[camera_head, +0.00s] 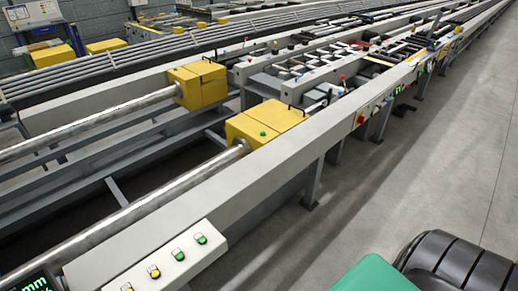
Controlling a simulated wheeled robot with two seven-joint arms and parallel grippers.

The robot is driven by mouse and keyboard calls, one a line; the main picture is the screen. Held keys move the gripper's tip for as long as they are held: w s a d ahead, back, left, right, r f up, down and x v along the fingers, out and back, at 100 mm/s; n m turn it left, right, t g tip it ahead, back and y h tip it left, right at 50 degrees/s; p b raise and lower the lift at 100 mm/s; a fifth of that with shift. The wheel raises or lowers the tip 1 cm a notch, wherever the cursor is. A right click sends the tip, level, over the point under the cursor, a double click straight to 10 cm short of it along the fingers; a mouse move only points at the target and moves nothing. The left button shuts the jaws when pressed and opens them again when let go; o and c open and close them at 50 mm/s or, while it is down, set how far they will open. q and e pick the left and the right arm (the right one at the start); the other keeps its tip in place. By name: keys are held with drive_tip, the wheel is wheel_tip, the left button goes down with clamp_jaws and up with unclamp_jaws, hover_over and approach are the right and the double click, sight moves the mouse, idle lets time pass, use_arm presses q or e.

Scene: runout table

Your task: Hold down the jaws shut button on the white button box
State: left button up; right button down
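The white button box (165,262) is at the bottom left, along the near side of the grey runout beam. Its lower end is cut off by the picture edge. Two green buttons show on it, an upper one (200,239) and a lower one (179,255). Two yellow buttons sit further down, one whole (154,272) and one at the bottom edge (127,287). The button labels are too small to read, so I cannot tell which is jaws shut. Neither of my grippers is in view, and nothing visible touches the box.
A dark display with green characters (37,281) is at the bottom left corner. Yellow blocks, a near one (265,120) and a far one (200,83), sit at the ends of long metal bars. A red button (361,119) is further along the beam. The right floor (400,185) is open.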

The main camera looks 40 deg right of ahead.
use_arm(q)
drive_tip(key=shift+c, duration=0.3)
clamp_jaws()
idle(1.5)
